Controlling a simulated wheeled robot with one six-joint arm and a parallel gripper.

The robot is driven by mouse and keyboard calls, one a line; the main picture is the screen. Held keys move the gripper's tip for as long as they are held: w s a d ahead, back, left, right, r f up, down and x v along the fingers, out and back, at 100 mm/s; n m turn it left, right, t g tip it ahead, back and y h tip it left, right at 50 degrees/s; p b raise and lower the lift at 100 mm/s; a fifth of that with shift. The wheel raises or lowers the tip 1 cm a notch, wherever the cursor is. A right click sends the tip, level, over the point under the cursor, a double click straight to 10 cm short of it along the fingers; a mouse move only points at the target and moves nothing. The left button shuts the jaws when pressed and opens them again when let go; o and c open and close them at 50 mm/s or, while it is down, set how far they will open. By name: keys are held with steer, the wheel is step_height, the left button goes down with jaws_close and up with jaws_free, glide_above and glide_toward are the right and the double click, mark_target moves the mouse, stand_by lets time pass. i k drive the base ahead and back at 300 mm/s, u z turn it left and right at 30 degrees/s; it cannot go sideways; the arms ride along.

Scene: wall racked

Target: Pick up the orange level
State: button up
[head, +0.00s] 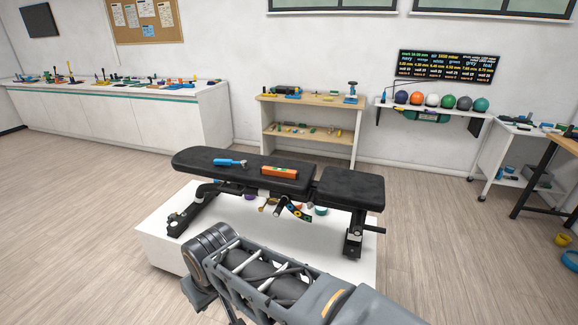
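An orange block-shaped object that looks like the orange level (279,172) lies on the black padded top of a weight bench (215,157). It rests near the right end of the long pad, close to the gap before the separate seat pad (350,188). A blue-handled tool (229,162) lies to its left on the same pad, apart from it. Part of my grey arm fills the bottom centre in front of the bench. My gripper's fingers cannot be made out in this view.
The bench stands on a low white platform (155,240). Behind it is a wooden shelf unit (312,103). A long white counter (130,115) with tools runs along the left wall. Coloured balls sit on a wall shelf (385,104) at right. Open wood floor (440,220) lies right of the platform.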

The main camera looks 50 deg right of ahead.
mark_target(276, 172)
steer(key=z, duration=0.8)
steer(key=i, duration=1.05)
steer(key=z, duration=1.25)
steer(key=i, duration=0.3)
steer(key=z, duration=0.15)
